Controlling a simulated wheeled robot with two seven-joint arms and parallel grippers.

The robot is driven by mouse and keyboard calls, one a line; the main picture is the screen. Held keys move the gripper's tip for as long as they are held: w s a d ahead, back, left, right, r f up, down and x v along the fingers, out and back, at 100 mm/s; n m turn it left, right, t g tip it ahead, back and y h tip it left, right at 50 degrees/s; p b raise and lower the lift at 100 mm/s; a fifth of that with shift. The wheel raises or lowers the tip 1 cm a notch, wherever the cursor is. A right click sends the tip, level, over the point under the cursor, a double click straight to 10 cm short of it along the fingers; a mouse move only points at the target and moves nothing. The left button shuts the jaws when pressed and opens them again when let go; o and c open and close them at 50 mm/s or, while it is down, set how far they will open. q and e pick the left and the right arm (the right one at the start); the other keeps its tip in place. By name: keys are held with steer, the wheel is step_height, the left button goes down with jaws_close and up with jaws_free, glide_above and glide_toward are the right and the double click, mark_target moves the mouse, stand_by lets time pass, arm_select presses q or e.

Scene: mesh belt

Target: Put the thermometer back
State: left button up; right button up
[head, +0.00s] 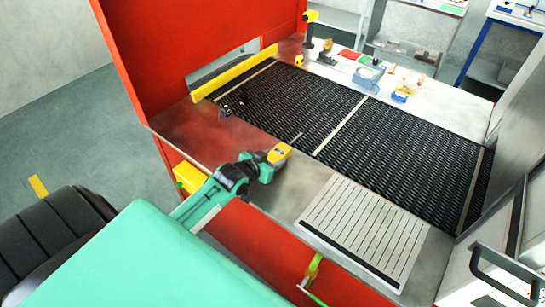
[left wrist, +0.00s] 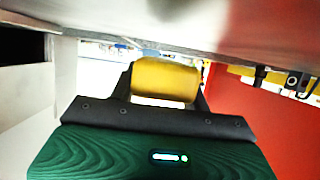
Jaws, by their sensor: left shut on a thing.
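The thermometer (head: 279,153) has a yellow body, and a thin metal probe seems to extend from it toward the mesh belt. My left gripper (head: 268,159) is shut on it, above the metal front ledge just before the belt. In the left wrist view the thermometer's yellow rounded body (left wrist: 165,80) sits between the dark fingers of the left gripper (left wrist: 163,100). My right gripper is not in view.
The dark mesh belt (head: 385,140) lies beyond the ledge, with a yellow bar (head: 235,73) at its left end. A slatted pale plate (head: 365,228) is on the right of the ledge. A green-handled item (head: 313,268) hangs at the front. Small tools stand along the back.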

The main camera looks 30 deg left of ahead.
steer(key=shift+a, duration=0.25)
arm_select(q)
steer(key=shift+f, duration=0.25)
steer(key=shift+s+f, duration=0.1)
steer(key=shift+f, duration=0.2)
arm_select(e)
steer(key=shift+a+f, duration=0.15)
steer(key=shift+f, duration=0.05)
